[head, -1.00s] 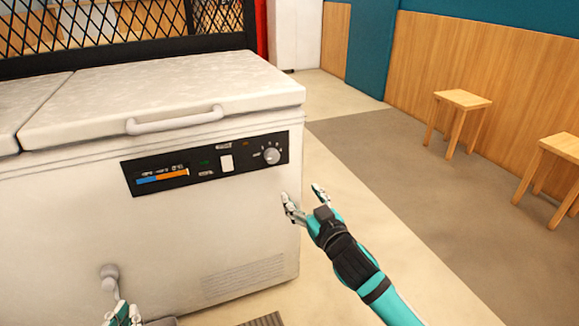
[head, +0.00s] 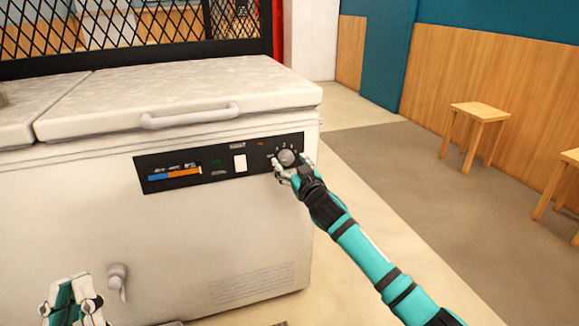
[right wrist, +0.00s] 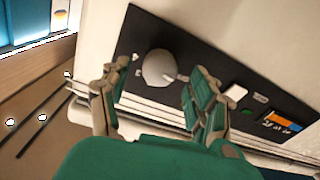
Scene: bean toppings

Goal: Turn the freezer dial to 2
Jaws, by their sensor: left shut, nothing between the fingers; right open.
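The freezer (head: 200,230) is a white chest with a black control panel (head: 218,164) on its front. The round grey dial (head: 287,157) is at the right end of the panel, with small marks around it too blurred to read. In the right wrist view the dial (right wrist: 158,68) lies between the spread fingers of my right gripper (right wrist: 155,95). My right gripper (head: 294,170) is open at the dial in the head view, and contact is unclear. My left gripper (head: 76,298) is shut and empty, low at the left in front of the freezer.
A white switch (head: 240,163) and a blue-orange strip (head: 174,173) are on the panel left of the dial. The lid handle (head: 190,116) juts out above. A grey knob (head: 117,278) sticks out low on the freezer. Wooden stools (head: 475,132) stand at the right, with open floor between.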

